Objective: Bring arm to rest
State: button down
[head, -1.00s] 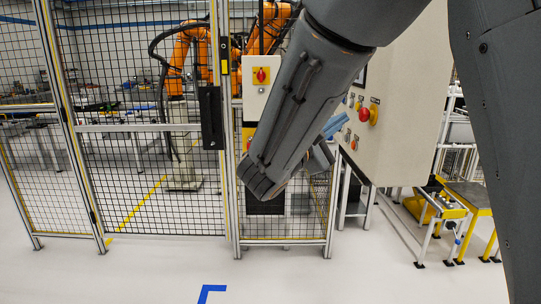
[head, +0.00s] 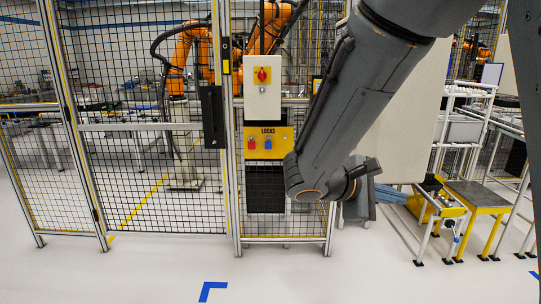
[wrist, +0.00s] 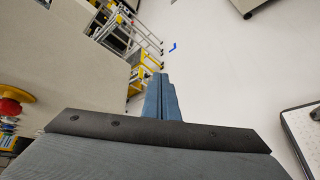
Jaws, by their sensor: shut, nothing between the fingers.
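My arm reaches down from the top of the head view and bends at an elbow near the floor line. My gripper (head: 392,194) is the blue part pointing right from the wrist, low in front of the cabinet. In the wrist view its two blue fingers (wrist: 160,97) lie side by side, closed, with nothing between them. Open floor and yellow-framed stands show beyond the fingertips.
A pale control cabinet (head: 405,135) stands right behind my arm; its red button (wrist: 10,107) shows in the wrist view. A mesh fence (head: 150,160) and a yellow lock board (head: 268,143) stand left. A yellow-framed stand (head: 478,198) is right. The front floor is clear.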

jog(key=s+f+m+g+y, duration=0.4)
jog(key=s+f+g+y, duration=0.1)
jog(key=s+f, duration=0.55)
jog(key=s+a+f+m+t+y, duration=0.1)
jog(key=s+a+f+m+y, duration=0.2)
jog(key=a+f+m+y, duration=0.2)
jog(key=shift+a+f+m+y, duration=0.2)
jog(key=shift+a+m+y, duration=1.05)
jog(key=shift+a, duration=0.55)
